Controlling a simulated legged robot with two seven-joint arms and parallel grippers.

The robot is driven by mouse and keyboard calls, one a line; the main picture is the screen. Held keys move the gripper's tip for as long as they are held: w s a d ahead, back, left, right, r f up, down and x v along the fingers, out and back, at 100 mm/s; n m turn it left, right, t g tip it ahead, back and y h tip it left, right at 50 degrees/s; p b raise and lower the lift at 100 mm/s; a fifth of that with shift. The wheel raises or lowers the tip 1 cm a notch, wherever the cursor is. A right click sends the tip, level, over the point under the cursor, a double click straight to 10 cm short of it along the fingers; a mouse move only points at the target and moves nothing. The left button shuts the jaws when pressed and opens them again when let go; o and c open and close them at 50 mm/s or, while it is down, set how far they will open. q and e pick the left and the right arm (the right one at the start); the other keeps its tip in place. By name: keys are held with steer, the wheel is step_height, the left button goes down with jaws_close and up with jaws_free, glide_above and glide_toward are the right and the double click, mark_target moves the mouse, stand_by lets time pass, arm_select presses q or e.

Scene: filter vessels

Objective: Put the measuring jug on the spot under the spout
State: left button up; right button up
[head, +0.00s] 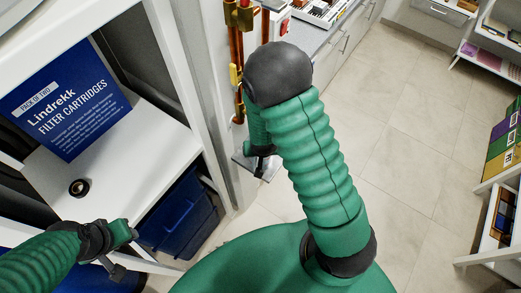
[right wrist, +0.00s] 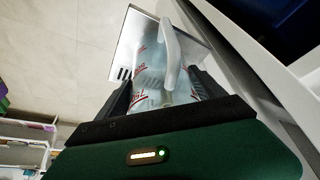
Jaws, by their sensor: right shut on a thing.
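In the right wrist view the clear measuring jug (right wrist: 148,73) with red markings and a pale handle (right wrist: 173,42) is between the fingers of my right gripper (right wrist: 163,90), which is shut on it. A grey metal plate (right wrist: 133,32) lies behind the jug; I cannot tell whether the jug touches it. In the head view my right gripper (head: 262,152) is mostly hidden behind my arm, above the metal plate (head: 243,166). The jug cannot be made out there, nor can the spout. My left gripper (head: 120,250) is open and empty at the lower left, by the white shelf.
Copper pipes (head: 236,45) with brass fittings run down the wall beside the plate. The white shelf (head: 150,135) holds a blue filter cartridge box (head: 70,100) and a small black ring (head: 79,187). Blue bins (head: 175,215) stand below. The tiled floor (head: 400,140) at right is clear.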

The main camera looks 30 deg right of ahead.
steer(key=shift+s+d, duration=0.15)
steer(key=shift+d, duration=0.15)
steer(key=o, duration=1.3)
steer(key=shift+s+d, duration=0.1)
steer(key=shift+d, duration=0.05)
steer(key=shift+o, duration=1.1)
steer(key=shift+a, duration=0.3)
steer(key=shift+a+r, duration=0.1)
steer(key=shift+a, duration=0.05)
arm_select(q)
steer(key=p+v, duration=0.3)
steer(key=shift+d+r, duration=0.2)
steer(key=shift+d, duration=0.15)
arm_select(e)
steer(key=s+a+r+n+y, duration=0.1)
steer(key=s+a+r+n, duration=0.1)
steer(key=r, duration=0.6)
steer(key=s+a+r+n+g+y, duration=0.1)
steer(key=s+a+r+n, duration=0.2)
steer(key=s+r, duration=0.4)
step_height(320, 180, up, 2)
steer(key=shift+a+r, duration=0.2)
steer(key=shift+a, duration=0.4)
